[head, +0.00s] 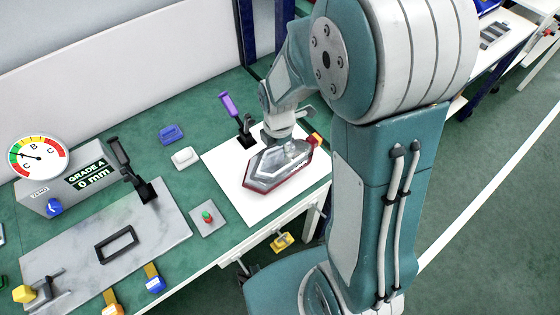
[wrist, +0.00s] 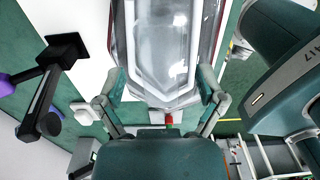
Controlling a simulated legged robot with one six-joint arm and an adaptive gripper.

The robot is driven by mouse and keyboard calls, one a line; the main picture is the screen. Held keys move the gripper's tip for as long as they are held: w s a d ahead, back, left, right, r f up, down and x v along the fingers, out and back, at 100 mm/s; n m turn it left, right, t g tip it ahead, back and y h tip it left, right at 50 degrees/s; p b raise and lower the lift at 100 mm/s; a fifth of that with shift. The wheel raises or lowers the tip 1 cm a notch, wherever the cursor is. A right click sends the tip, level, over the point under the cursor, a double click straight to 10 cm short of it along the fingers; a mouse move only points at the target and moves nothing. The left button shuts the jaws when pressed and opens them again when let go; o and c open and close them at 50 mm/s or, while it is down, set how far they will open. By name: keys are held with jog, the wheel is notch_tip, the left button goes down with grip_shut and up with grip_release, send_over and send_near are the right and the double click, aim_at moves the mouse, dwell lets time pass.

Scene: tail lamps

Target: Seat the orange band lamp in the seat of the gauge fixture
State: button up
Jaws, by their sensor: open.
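The lamp (head: 270,182), with a clear faceted lens and a dark red rim, lies on a white mat (head: 240,205). No orange band on it can be made out. My gripper (head: 282,148) is above it. In the wrist view, the lamp (wrist: 165,50) lies between the two spread fingers of my gripper (wrist: 160,80), with its narrow end towards the palm. I cannot tell whether the fingers touch it. The gauge fixture (head: 65,235) is a grey marbled plate at the left with a black rectangular seat (head: 101,251), which looks empty.
Another black clamp (head: 147,190) stands on the fixture plate. A gauge box (head: 75,198), a white block (head: 185,157), a blue block (head: 171,133) and a button plate (head: 210,222) are on the green bench.

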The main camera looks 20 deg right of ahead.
jog(key=shift+a, duration=0.2)
jog(key=shift+d+f, duration=0.2)
jog(key=shift+c, duration=0.3)
jog(key=shift+s+a, duration=0.1)
grip_shut()
